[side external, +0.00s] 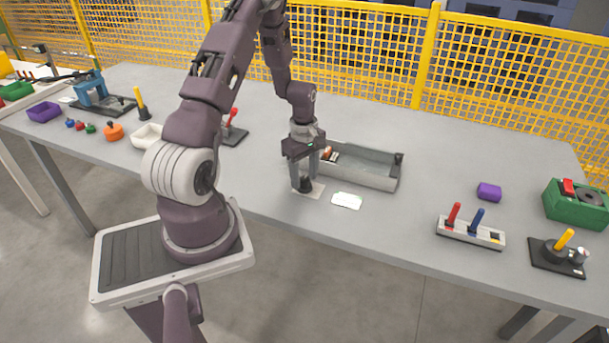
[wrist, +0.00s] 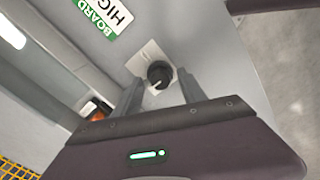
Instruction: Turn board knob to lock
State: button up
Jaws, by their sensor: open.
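The board knob (wrist: 159,74) is a black round knob with a pale pointer line, on a light square plate (wrist: 146,57). In the side external view the knob (side external: 305,185) stands low on the table between my fingers. My gripper (side external: 303,186) points down over it, with one finger on each side. In the wrist view my gripper (wrist: 160,92) is open and the knob shows just beyond the fingertips. I cannot tell whether a finger touches it. A label (wrist: 98,15) with a green band reading "BOARD" and "HIG…" lies beside the plate, partly cut off.
A grey tray (side external: 372,177) with small parts stands right behind my gripper. The label card (side external: 346,201) lies to its right. A red and blue lever block (side external: 470,233), a purple block (side external: 489,192) and a green box (side external: 577,211) are farther right. The table between is clear.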

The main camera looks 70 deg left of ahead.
jog(key=shift+f, duration=0.1)
grip_shut()
jog(key=shift+m, duration=0.4)
jog(key=m, duration=0.8)
jog(key=shift+m, duration=0.3)
jog(key=m, duration=0.4)
jog(key=shift+m, duration=2.2)
